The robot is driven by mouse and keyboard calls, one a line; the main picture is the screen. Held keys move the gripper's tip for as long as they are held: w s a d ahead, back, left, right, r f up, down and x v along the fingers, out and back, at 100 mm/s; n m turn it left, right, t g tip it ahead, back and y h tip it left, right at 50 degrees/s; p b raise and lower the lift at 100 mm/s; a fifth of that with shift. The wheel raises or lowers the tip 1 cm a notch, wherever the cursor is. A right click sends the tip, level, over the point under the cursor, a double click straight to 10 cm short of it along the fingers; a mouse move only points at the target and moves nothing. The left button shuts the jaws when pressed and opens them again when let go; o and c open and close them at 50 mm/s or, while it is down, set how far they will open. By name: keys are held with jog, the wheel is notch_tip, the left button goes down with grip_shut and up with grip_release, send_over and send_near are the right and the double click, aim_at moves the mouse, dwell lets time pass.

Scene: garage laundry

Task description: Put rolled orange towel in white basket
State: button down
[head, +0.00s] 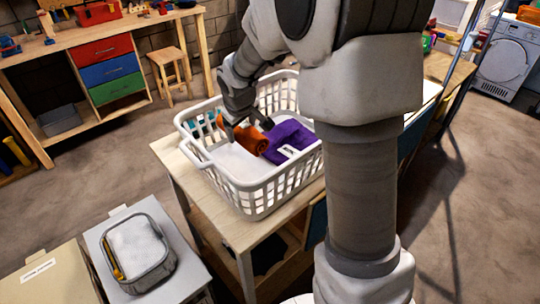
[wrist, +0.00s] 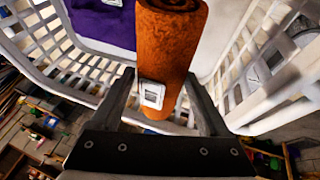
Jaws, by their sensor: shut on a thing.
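The rolled orange towel (head: 250,139) is inside the white basket (head: 262,199), next to a purple cloth (head: 289,140). My gripper (head: 245,121) reaches down into the basket from above and is shut on the towel. In the wrist view the orange towel (wrist: 168,50) stands between the two fingers of my gripper (wrist: 163,90), with a white tag near its end. The basket's slatted walls (wrist: 262,75) surround it on both sides. Whether the towel touches the basket's bottom I cannot tell.
The basket stands on a wooden table (head: 235,232). White cloth (head: 237,163) lies in it beside the purple one. A grey bin (head: 152,268) with white contents is at lower left. A workbench with coloured drawers (head: 108,68) and a stool (head: 170,70) stand behind.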

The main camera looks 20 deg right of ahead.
jog(key=f, duration=0.1)
jog(key=f+b, duration=0.1)
jog(key=f, duration=0.1)
jog(key=shift+w+f, duration=0.25)
jog(key=shift+w, duration=0.15)
jog(key=b, duration=0.2)
send_over(245, 168)
jog(key=s, duration=0.2)
jog(key=f, duration=1)
jog(key=shift+s+a, duration=0.2)
jog(key=shift+a, duration=0.05)
jog(key=shift+f, duration=0.15)
grip_release()
